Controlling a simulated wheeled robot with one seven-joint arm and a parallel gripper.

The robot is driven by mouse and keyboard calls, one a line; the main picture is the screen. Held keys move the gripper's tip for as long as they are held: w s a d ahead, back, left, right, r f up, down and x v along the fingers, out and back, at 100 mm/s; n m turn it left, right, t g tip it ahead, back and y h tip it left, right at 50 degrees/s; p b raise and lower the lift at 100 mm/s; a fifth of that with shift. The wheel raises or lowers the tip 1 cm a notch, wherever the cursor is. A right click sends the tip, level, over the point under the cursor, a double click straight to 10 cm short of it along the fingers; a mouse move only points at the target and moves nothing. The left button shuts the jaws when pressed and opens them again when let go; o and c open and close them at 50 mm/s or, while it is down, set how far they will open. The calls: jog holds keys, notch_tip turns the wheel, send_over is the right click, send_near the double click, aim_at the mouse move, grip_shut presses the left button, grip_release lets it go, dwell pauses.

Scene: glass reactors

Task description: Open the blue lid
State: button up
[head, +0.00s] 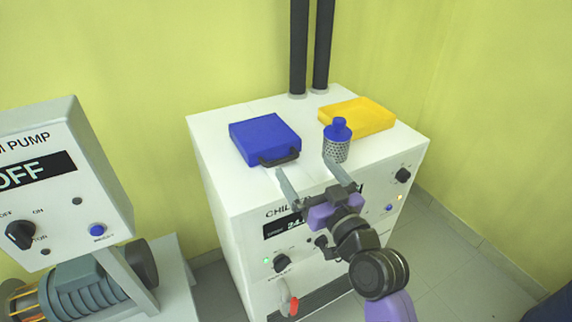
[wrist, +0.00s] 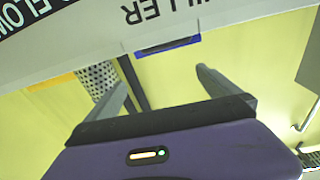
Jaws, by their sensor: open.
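The blue lid (head: 265,138) is a flat box-like cover lying shut on the white top of the chiller. Its dark handle (head: 280,158) is on its front edge. In the wrist view a small blue strip of the lid (wrist: 180,46) shows beyond the fingers, near the top middle. My gripper (head: 304,168) is open and empty, in front of the chiller top and to the right of the handle. Its two fingers also show spread apart in the wrist view (wrist: 162,76). Neither finger appears to touch the handle.
A blue-capped bottle in a perforated holder (head: 337,142) stands close to my right finger. A yellow lid (head: 358,116) lies behind it. Two black pipes (head: 299,48) rise at the back. The chiller's front panel has knobs; a pump (head: 62,180) stands at left.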

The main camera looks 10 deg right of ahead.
aim_at(284, 162)
jog(key=f, duration=0.1)
jog(key=a+f+g, duration=0.1)
jog(key=shift+s+f+n, duration=0.1)
jog(key=shift+f+n, duration=0.2)
jog(key=shift+n, duration=0.1)
jog(key=shift+a+f+y, duration=0.1)
jog(key=shift+a+y, duration=0.1)
jog(key=shift+y, duration=0.1)
jog(key=shift+p+x, duration=0.45)
jog(key=shift+x, duration=3.4)
jog(key=shift+f, duration=0.1)
jog(key=shift+c, duration=0.4)
